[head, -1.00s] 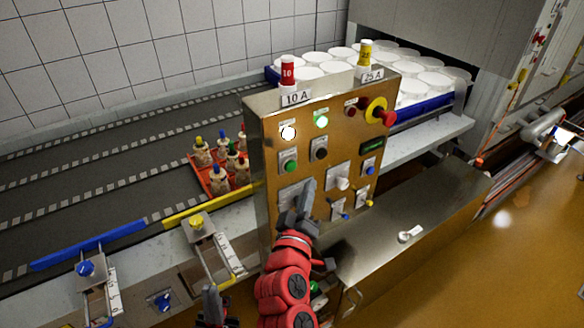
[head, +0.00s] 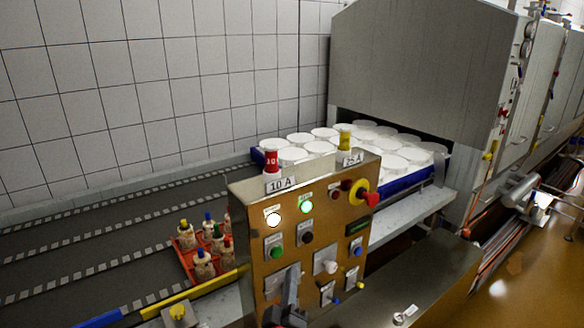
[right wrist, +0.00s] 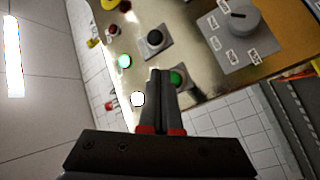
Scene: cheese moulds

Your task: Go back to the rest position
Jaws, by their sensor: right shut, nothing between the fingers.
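My right gripper (head: 289,296) shows at the bottom of the head view, in front of the lower left part of the brass-coloured control panel (head: 262,229). In the right wrist view its two dark fingers (right wrist: 164,78) are together and empty. They point at the panel (right wrist: 200,75) near a green button (right wrist: 178,77); whether they touch it I cannot tell. On the panel a white lamp (head: 273,219) and a green lamp (head: 306,207) are lit. My left gripper is not in view.
A red crate (head: 184,262) of small bottles stands on the dark conveyor (head: 90,262) left of the panel. A blue tray (head: 400,186) of white moulds sits at the grey machine's opening (head: 425,70). A red-and-yellow emergency button (head: 362,194) juts from the panel.

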